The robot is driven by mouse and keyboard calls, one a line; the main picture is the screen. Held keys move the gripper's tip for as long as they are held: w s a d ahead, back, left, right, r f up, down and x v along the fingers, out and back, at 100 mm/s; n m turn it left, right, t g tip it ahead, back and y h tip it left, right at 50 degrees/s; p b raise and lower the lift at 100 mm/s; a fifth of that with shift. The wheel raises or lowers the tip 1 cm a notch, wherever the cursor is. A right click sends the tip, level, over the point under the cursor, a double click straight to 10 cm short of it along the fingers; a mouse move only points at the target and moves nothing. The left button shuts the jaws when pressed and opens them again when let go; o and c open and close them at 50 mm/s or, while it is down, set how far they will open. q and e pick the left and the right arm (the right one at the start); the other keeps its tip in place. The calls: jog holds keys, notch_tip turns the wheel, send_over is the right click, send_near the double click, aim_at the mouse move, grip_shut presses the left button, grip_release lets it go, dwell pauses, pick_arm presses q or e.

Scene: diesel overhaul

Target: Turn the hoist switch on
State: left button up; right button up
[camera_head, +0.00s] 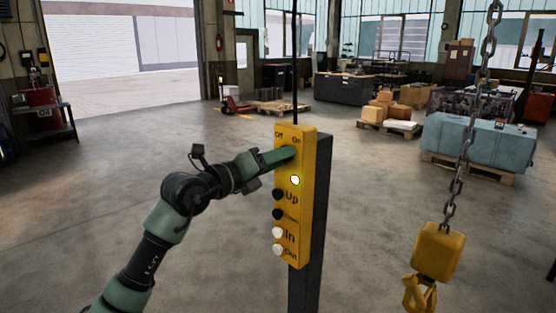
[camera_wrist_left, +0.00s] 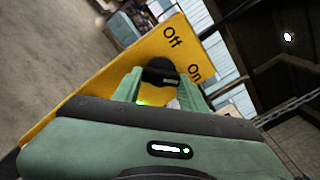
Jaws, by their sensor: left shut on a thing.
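The yellow hoist control box (camera_head: 291,220) stands upright on a dark post in the middle of the head view. My left gripper (camera_head: 288,153) reaches in from the left to the top of the box. In the left wrist view, the black hoist switch knob (camera_wrist_left: 160,70) sits between the fingers of my left gripper (camera_wrist_left: 160,84), just below the Off and On labels. The fingers are shut on the knob. In the head view the gripper hides the knob. My right gripper is not in view.
Black Up and down buttons (camera_head: 278,194) and white In and Out buttons (camera_head: 278,232) line the box below. A yellow hoist hook block (camera_head: 437,252) hangs on a chain at right. A blue engine block (camera_head: 477,143) on a pallet is behind. Open floor surrounds the post.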

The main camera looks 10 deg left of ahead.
pick_arm(q)
jog(key=o, duration=1.4)
jog(key=b+v, duration=0.3)
jog(key=v, duration=0.4)
jog(key=shift+s+a, duration=0.2)
jog(key=shift+s, duration=0.15)
jog(key=shift+f, duration=0.15)
